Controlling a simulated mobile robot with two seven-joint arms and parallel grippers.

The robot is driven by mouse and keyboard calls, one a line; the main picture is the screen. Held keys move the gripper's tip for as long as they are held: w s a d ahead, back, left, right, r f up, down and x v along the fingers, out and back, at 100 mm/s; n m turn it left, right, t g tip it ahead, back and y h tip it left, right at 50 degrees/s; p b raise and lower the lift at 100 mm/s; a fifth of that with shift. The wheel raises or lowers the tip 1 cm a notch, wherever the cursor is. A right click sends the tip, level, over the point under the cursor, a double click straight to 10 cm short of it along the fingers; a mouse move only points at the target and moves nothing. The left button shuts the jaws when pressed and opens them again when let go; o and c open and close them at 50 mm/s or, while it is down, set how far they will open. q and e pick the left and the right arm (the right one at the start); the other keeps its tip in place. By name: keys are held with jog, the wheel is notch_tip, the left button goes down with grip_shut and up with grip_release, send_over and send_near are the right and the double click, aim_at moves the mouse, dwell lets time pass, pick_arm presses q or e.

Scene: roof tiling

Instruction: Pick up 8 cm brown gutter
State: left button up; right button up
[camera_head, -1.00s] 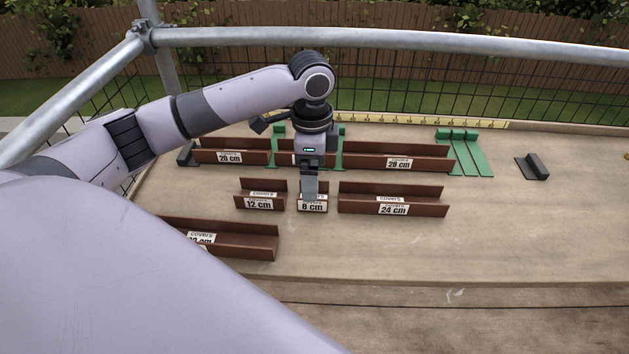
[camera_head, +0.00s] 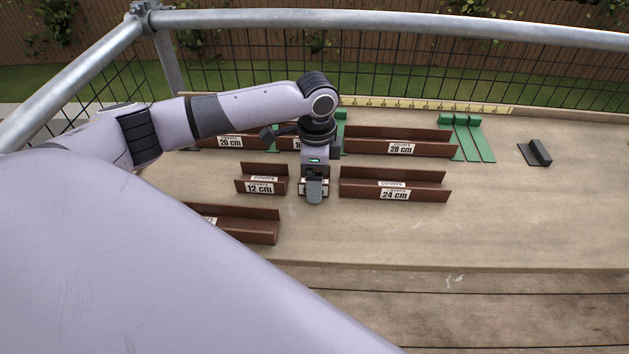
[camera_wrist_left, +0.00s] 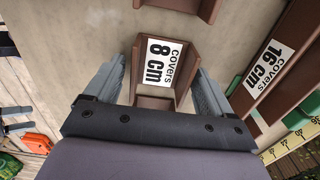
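The short brown 8 cm gutter (camera_wrist_left: 162,62) shows its white label in the left wrist view. In the head view the gutter (camera_head: 302,190) sits in the middle of the near row, mostly hidden by my gripper. My left gripper (camera_head: 314,192) is right over it, pointing down. In the left wrist view the two grey fingers of my left gripper (camera_wrist_left: 157,70) are spread, one on each side of the gutter. I see no clear grip on it; whether a finger touches it is unclear. My right gripper is out of view.
The 12 cm gutter (camera_head: 262,187) is close on the left, the 24 cm gutter (camera_head: 420,194) on the right. Behind stand the 28 cm gutter (camera_head: 430,149) and a 16 cm gutter (camera_wrist_left: 290,50). Green parts (camera_head: 470,140) and a dark bracket (camera_head: 535,153) lie right. The front right board is clear.

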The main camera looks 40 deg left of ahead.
pick_arm(q)
jog(key=c, duration=0.7)
